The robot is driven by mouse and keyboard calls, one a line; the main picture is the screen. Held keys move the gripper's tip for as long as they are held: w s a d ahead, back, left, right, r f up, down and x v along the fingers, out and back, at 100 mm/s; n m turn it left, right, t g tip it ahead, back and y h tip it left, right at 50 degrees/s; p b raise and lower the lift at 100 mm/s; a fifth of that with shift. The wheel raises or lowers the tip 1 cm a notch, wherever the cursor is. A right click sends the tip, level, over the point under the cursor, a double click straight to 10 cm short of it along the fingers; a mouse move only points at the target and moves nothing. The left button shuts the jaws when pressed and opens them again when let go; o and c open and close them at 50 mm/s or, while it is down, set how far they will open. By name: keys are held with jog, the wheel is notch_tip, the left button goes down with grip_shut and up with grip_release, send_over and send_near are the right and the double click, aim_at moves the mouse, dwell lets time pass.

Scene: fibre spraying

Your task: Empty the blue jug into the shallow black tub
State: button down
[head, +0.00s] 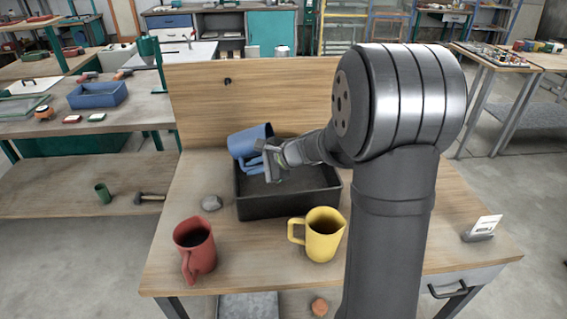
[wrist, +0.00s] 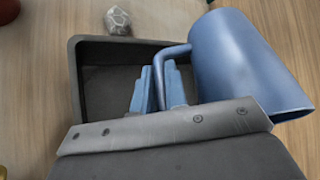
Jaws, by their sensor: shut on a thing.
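The blue jug (head: 248,140) is held above the back left part of the shallow black tub (head: 290,206), tilted well away from upright. It also shows in the wrist view (wrist: 238,62), large at the right, partly out over the tub's edge. My gripper (head: 268,160) is shut on the jug's handle, and its blue fingers (wrist: 160,88) show in the wrist view. The inside of the jug is hidden, and no stream shows. The tub's dark interior shows in the wrist view (wrist: 76,85); I cannot tell whether anything lies in it.
A red mug (head: 195,250) and a yellow jug (head: 324,236) stand in front of the tub. A grey stone (head: 211,203) lies left of it. A wooden back panel (head: 300,95) rises behind. A small card holder (head: 482,228) stands at the right.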

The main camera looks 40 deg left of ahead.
jog(key=shift+w+d+r+g+y, duration=0.25)
jog(key=shift+d+r+g+y, duration=0.15)
jog(key=shift+y, duration=0.5)
dwell(0.8)
jog(key=shift+r+m+g+y+b, duration=0.4)
jog(key=shift+r+g+y, duration=0.1)
jog(key=shift+y, duration=0.6)
dwell(0.8)
jog(key=shift+s+a+f+n+t+h, duration=0.1)
jog(key=shift+f+n+t+h, duration=0.3)
jog(key=shift+h, duration=0.7)
jog(key=shift+s+a+f+t+h, duration=0.35)
jog(key=shift+f+t+h, duration=0.2)
jog(key=shift+h, duration=0.25)
jog(key=shift+w, duration=0.1)
jog(key=shift+r, duration=0.15)
